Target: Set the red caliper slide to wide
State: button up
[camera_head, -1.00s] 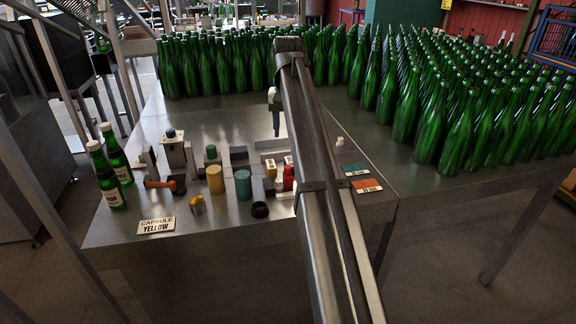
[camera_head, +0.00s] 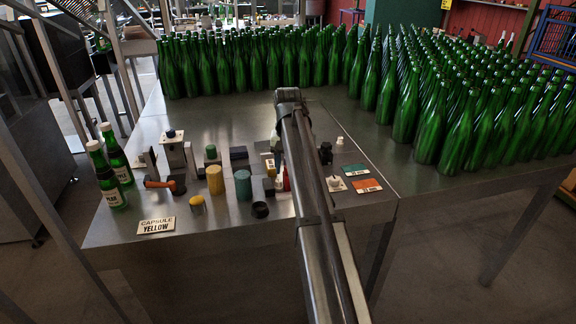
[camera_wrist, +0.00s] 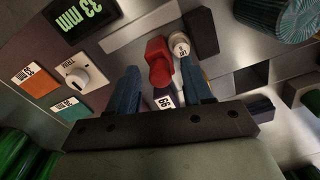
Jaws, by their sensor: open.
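The red caliper slide (camera_wrist: 158,62) shows in the wrist view as a red block beside a pale bar (camera_wrist: 140,27). My gripper (camera_wrist: 160,74) is open, its two blue fingers on either side of the red slide, with a visible gap on the left. I cannot tell whether the right finger touches anything. A display (camera_wrist: 72,18) reads 33 mm. In the head view only a bit of the red slide (camera_head: 286,181) shows beside my arm, which hides most of the caliper and my fingers.
A white knob (camera_wrist: 77,77) marked TRIM sits near an orange card (camera_wrist: 35,80) and a teal card (camera_wrist: 70,108). A white round piece (camera_wrist: 180,45) and a dark block (camera_wrist: 201,32) are close to the right finger. Many green bottles (camera_head: 440,120) crowd the right and back.

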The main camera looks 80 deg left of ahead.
jog(key=shift+c, duration=0.3)
grip_shut()
dwell(0.4)
